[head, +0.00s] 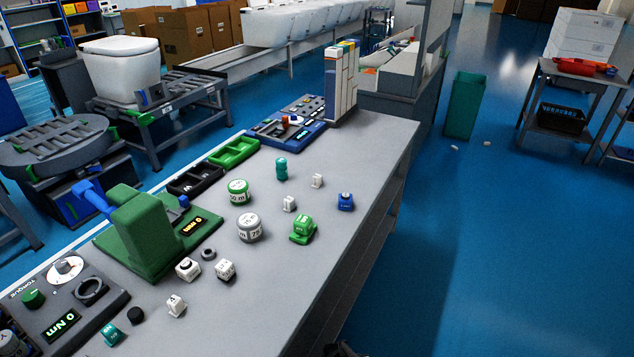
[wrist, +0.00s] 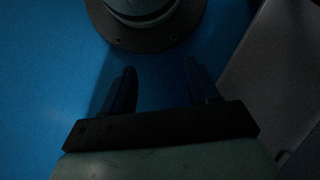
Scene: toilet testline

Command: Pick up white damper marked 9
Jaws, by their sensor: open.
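Several small white pieces stand on the grey workbench (head: 345,150) in the head view. Two white blocks (head: 317,180) and (head: 289,203) are near its middle. A white cube with dark marks (head: 225,270), a white block with a dark top (head: 188,268) and a small white piece with a dark mark (head: 176,305) are nearer the front. I cannot read which one carries a 9. My gripper (wrist: 160,72) is open and empty in the wrist view, above blue floor and away from these pieces.
Green-and-white and grey-and-white round pieces (head: 238,192) (head: 249,227), a green block (head: 303,229), a blue block (head: 345,201) and a teal piece (head: 281,169) stand close by. A green press fixture (head: 145,230) rises at left. The bench's right side is clear.

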